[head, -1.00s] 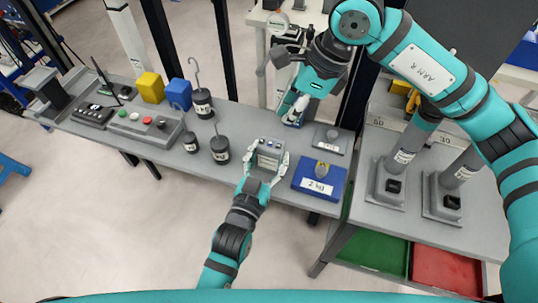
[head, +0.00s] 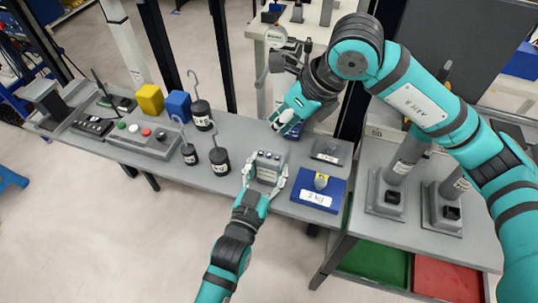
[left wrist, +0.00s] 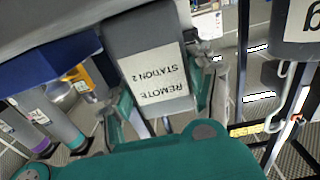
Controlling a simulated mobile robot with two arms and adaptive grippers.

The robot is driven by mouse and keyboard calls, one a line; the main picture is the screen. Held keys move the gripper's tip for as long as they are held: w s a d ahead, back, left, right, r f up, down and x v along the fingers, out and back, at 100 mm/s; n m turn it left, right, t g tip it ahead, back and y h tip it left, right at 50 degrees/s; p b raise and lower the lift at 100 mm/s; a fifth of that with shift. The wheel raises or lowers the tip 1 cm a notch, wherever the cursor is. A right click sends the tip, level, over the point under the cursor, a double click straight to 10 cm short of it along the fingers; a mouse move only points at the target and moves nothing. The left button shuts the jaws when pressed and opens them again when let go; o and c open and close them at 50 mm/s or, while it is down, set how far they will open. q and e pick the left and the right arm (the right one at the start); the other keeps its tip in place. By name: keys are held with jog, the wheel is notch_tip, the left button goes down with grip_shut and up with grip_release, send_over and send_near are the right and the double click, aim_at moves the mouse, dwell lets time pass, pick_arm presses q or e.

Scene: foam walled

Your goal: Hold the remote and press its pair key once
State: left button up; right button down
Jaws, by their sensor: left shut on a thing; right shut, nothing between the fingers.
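The remote (head: 267,167) is a small grey box with a row of keys along its top, at the front edge of the table. In the left wrist view the remote (left wrist: 150,50) shows a white label reading "REMOTE STATION 2". My left gripper (head: 265,177) is shut on the remote, with one finger on each side. My right gripper (head: 287,126) is shut and empty, behind and slightly right of the remote, apart from it. The marking of each key is too small to read, so I cannot tell which is the pair key.
A blue block with a "2 kg" label (head: 318,197) and a grey plate (head: 331,151) are close right of the remote. Hooked black weights (head: 220,160) stand to its left. A button box (head: 146,137) and yellow (head: 150,98) and blue (head: 177,105) cubes are further left.

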aim_at(271, 155)
jog(key=r+m+t, duration=0.1)
jog(key=m, duration=0.2)
jog(key=a+m+t+y, duration=0.1)
jog(key=m, duration=0.2)
jog(key=r+m+t, duration=0.1)
jog(key=m, duration=0.3)
jog(key=shift+w+a+r+t+y, duration=0.3)
jog(key=shift+w+y, duration=0.05)
jog(key=shift+y, duration=0.05)
jog(key=shift+f, duration=4.45)
jog(key=shift+f, duration=0.1)
jog(key=shift+f, duration=0.3)
